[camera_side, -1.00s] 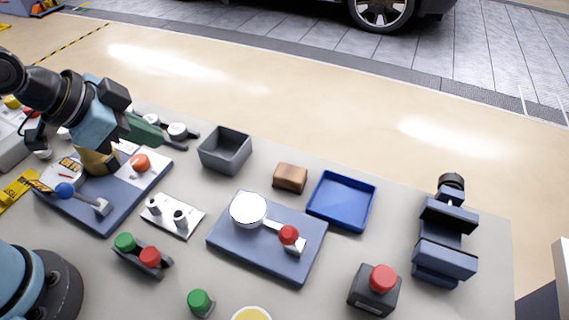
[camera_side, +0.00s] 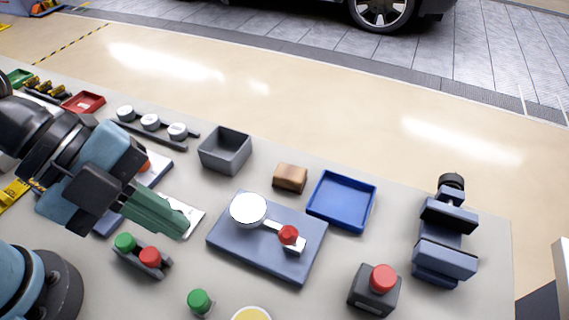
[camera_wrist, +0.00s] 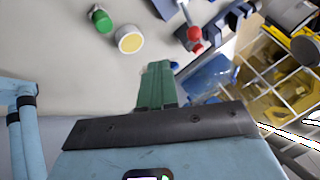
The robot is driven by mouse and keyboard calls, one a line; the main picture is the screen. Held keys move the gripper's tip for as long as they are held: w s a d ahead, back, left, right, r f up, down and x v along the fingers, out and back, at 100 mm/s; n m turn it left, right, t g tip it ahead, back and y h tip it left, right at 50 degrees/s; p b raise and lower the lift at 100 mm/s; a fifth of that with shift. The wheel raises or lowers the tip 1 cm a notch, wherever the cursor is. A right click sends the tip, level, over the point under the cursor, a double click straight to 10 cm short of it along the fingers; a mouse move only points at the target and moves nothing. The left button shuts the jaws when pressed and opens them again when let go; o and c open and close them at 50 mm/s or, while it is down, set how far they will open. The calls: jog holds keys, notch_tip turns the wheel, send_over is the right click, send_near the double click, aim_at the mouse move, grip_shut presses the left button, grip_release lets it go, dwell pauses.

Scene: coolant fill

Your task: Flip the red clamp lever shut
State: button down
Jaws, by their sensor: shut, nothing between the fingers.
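The clamp lever's red ball (camera_side: 288,234) sits near the right end of a blue-grey base plate (camera_side: 260,265) in the side view. A pale arm runs from the ball toward a round white disc (camera_side: 248,209) on the same plate. My gripper (camera_side: 185,232) is at the left, above the table and clear of this plate. Its green fingers are closed together and empty, pointing right and down. They also show in the wrist view (camera_wrist: 157,68). A red knob (camera_wrist: 195,34) shows there beyond the fingertips, but I cannot tell whether it is the lever's.
A green and red button pair (camera_side: 138,252) lies just below my gripper. A grey bin (camera_side: 225,150), brown block (camera_side: 290,178) and blue tray (camera_side: 342,202) stand behind the plate. A red button box (camera_side: 374,291) and dark blue vise-like fixture (camera_side: 444,245) are at right.

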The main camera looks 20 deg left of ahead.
aim_at(291, 241)
jog(key=w+d+f, duration=0.5)
jog(key=d+f, duration=0.2)
jog(key=d, duration=0.1)
jog(key=shift+w, duration=0.15)
dwell(1.1)
dwell(0.4)
